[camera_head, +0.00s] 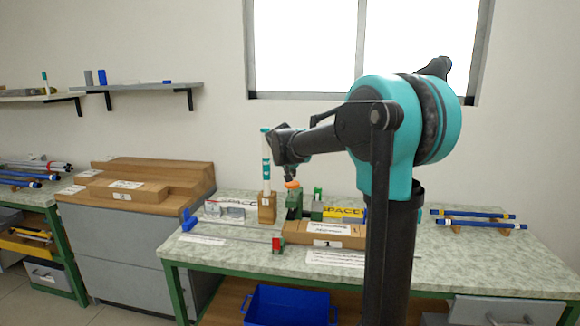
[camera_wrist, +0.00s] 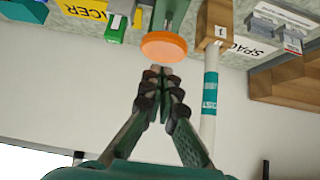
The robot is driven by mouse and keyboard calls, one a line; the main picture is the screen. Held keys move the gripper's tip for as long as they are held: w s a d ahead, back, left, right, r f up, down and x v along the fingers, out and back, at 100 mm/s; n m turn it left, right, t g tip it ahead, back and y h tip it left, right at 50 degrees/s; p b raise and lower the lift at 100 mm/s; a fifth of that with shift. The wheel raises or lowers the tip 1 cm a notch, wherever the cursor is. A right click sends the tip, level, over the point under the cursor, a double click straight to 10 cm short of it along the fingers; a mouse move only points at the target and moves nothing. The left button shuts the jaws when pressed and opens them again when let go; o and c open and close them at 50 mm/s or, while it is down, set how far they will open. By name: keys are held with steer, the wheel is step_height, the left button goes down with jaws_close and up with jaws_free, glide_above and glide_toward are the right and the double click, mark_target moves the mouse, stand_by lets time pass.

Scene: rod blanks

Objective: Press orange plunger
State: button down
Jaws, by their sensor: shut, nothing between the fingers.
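The orange plunger (camera_head: 292,184) is a round cap on top of a green fixture (camera_head: 294,204) on the bench. In the wrist view the plunger (camera_wrist: 164,47) shows as an orange disc at the end of the green body (camera_wrist: 171,16). My gripper (camera_head: 289,173) is directly above the plunger in the head view. In the wrist view my gripper (camera_wrist: 161,71) is shut and empty, with its fingertips together very close to the disc. I cannot tell whether they touch it. The head view shows the fingertips only small and dark.
A white and teal rod (camera_head: 265,150) stands upright in a wooden block (camera_head: 267,209) just left of the fixture. Blue rods (camera_head: 473,215) lie farther right.

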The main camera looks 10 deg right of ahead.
mark_target(292, 193)
steer(key=shift+f, duration=0.9)
step_height(292, 193, down, 4)
steer(key=shift+f, duration=0.65)
steer(key=shift+s, duration=0.1)
step_height(292, 193, up, 4)
steer(key=shift+r, duration=0.25)
steer(key=v, duration=0.9)
steer(key=shift+s+a+r, duration=0.15)
steer(key=shift+s+r, duration=0.05)
steer(key=shift+r, duration=0.05)
steer(key=shift+f, duration=0.1)
